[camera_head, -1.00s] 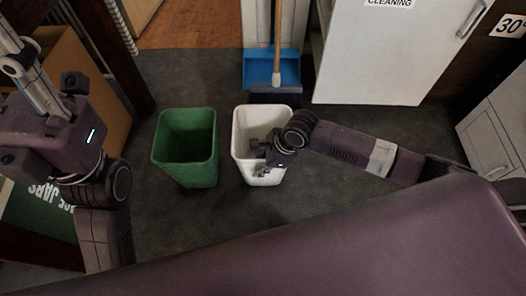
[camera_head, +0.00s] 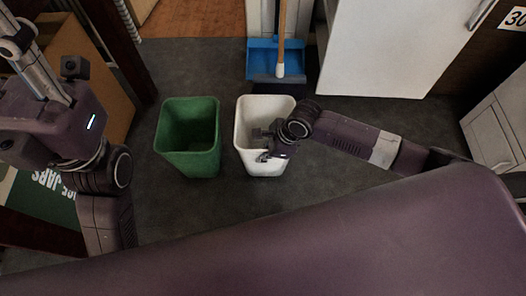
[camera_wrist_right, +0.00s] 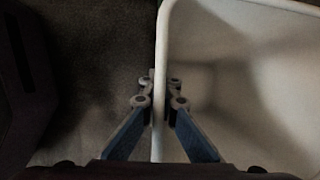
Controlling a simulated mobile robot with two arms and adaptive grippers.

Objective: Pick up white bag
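I see no separate white bag; the white object here is an open-topped bin (camera_head: 249,112), standing on the dark floor. My right gripper (camera_head: 262,146) is at the bin's near side. In the right wrist view my gripper (camera_wrist_right: 159,88) has one finger on each side of the white bin's wall (camera_wrist_right: 240,95). The fingertips close in on the rim and look shut on it. The bin looks empty inside in that view, though its floor is dim. My left arm is at the left of the head view; its fingertips cannot be made out.
A green bin (camera_head: 190,160) stands just left of the white one. A blue dustpan (camera_head: 262,65) and a broom (camera_head: 281,45) are behind it. A white cabinet (camera_head: 385,50) is at the back right. Cardboard boxes (camera_head: 112,95) are at the left. Grey floor is open around the bins.

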